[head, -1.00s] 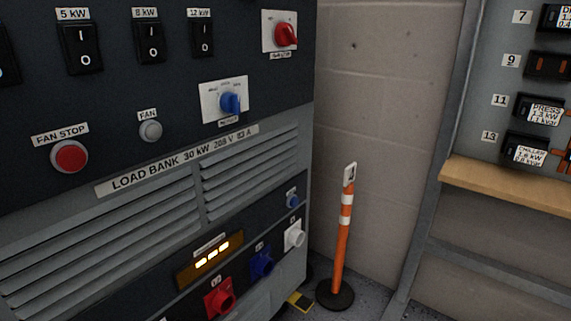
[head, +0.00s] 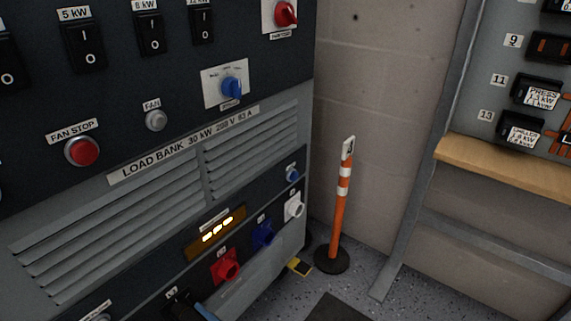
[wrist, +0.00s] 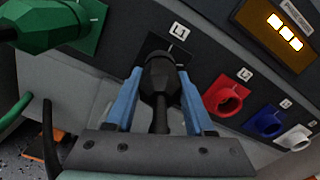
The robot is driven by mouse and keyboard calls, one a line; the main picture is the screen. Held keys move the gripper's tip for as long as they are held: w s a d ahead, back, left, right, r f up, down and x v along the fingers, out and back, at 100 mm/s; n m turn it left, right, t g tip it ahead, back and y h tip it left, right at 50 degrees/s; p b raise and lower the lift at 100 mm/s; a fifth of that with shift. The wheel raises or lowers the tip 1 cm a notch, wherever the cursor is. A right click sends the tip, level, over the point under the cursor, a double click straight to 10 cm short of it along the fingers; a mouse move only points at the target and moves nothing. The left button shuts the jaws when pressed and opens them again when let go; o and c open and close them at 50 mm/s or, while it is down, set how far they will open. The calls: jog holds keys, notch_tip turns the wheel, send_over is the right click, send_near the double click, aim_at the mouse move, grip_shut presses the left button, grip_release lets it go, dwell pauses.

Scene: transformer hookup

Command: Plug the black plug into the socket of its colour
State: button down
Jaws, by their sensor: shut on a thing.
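My gripper (wrist: 160,80), with two blue fingers, is shut on the black plug (wrist: 160,88) in the wrist view. The plug points away from the wrist at the black socket plate (wrist: 153,48) labelled L1. The plug hides the socket's opening, and I cannot tell how far its front end is in. In the head view the black plate (head: 179,297) shows at the bottom edge, with a blue finger (head: 207,313) of mine beside it.
Right of L1 are a red socket (wrist: 229,97), a blue socket (wrist: 267,122) and a white socket (wrist: 295,138). Left of it a green plug (wrist: 45,27) with a green cable sits at a green plate. An orange post (head: 341,210) stands right of the load bank.

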jog(key=shift+r, duration=0.1)
jog(key=shift+r+m+p, duration=0.1)
jog(key=shift+m+p, duration=0.2)
jog(key=shift+p, duration=0.05)
jog(key=shift+m+p, duration=0.8)
jog(key=shift+m, duration=0.2)
jog(key=shift+m+p, duration=0.75)
jog(key=shift+m, duration=0.65)
jog(key=shift+c, duration=1)
grip_release()
jog(key=shift+f, duration=0.2)
jog(key=shift+p+v, duration=0.9)
jog(key=shift+v, duration=1.65)
